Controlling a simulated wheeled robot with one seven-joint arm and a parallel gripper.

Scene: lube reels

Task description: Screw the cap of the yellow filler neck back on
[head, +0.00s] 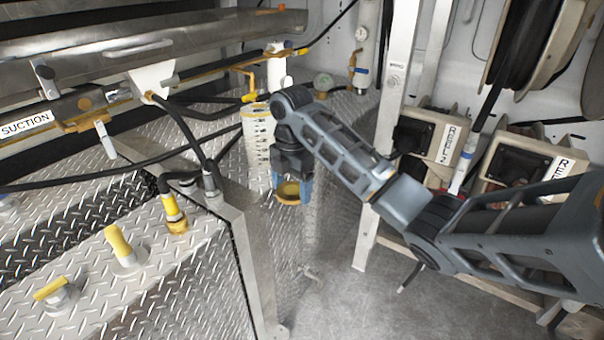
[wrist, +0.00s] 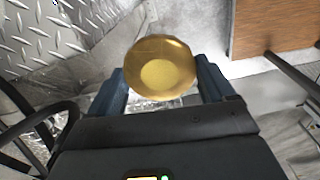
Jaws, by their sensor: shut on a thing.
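A round gold-yellow cap (wrist: 162,72) is between the two blue fingers of my gripper (wrist: 160,88) in the wrist view. My gripper (head: 292,190) is shut on it and points down. The head view shows the cap (head: 289,188) low between the fingers, in front of the diamond-plate tank side. A pale upright cylinder with a yellow top (head: 258,130) stands just left of my gripper, apart from the cap. It may be the yellow filler neck; I cannot tell for sure. No neck shows under the cap in the wrist view.
Black hoses (head: 185,125) cross left of my gripper. A diamond-plate tank top (head: 185,250) bears yellow-handled fittings (head: 123,247). A pale post (head: 392,120) and reels (head: 435,140) stand right. Grey floor (head: 345,300) is open below.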

